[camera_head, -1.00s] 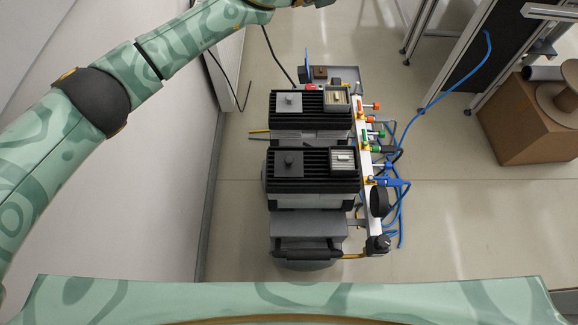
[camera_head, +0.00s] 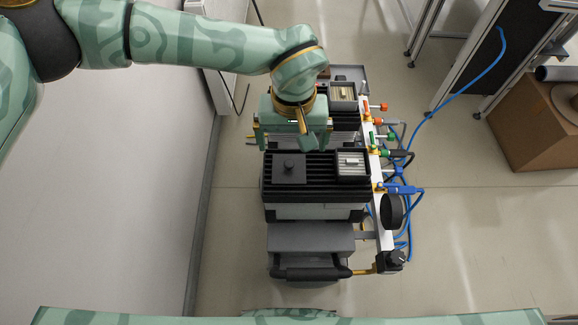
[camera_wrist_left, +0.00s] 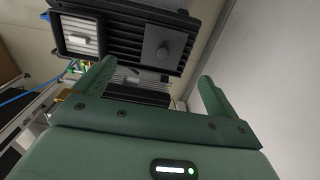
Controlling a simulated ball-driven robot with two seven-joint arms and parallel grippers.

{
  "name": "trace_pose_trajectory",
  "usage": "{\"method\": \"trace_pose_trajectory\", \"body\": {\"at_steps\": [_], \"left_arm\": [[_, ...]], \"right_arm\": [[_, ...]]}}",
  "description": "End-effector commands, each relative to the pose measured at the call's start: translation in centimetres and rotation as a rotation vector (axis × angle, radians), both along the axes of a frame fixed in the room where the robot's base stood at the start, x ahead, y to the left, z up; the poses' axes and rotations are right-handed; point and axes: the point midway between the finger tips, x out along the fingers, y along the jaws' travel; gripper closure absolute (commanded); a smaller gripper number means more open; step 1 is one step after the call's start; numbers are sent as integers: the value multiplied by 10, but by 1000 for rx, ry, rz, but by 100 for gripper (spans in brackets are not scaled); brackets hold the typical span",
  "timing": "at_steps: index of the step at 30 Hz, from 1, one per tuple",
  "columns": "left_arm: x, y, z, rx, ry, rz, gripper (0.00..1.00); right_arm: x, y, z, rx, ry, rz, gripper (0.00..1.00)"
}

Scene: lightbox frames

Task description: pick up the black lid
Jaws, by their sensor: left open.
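The black lid (camera_head: 289,168) is a flat dark square with a round knob, on the left part of the nearer slatted black box top. My left gripper (camera_head: 291,138) is open, pointing down just beyond the black lid in the head view, and does not visibly touch it. Its arm and hand hide the left part of the farther box. In the left wrist view, the two fingers of my left gripper (camera_wrist_left: 158,88) are spread with nothing held. A knobbed lid on a slatted top shows beyond them; I cannot tell which lid it is. My right gripper is not in view.
A framed light block (camera_head: 352,163) sits beside the black lid, with a similar one (camera_head: 342,91) on the farther box. Coloured valves and blue hoses (camera_head: 402,190) run along the cart's right side. A white wall (camera_head: 140,180) stands close on the left.

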Motion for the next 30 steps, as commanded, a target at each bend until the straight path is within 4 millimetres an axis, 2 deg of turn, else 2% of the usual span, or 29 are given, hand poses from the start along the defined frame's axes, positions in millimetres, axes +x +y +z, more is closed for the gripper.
{"method": "trace_pose_trajectory", "body": {"at_steps": [1,3,10,18,23,27,28,30], "left_arm": [[-1,0,-16,-1,7,1,4],[0,0,-28,-1,5,1,4],[-1,1,-46,-2,2,2,4],[-9,7,-89,-3,5,3,4],[-8,7,-93,-3,0,3,4],[-8,7,-91,-3,-1,3,4],[-8,7,-91,-3,-1,3,9],[-8,7,-91,-3,-1,3,29]], "right_arm": [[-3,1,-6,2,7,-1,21],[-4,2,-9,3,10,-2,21],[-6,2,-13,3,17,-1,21],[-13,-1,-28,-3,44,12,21],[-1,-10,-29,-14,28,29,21],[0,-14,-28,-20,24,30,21],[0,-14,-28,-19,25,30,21],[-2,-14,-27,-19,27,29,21]]}}
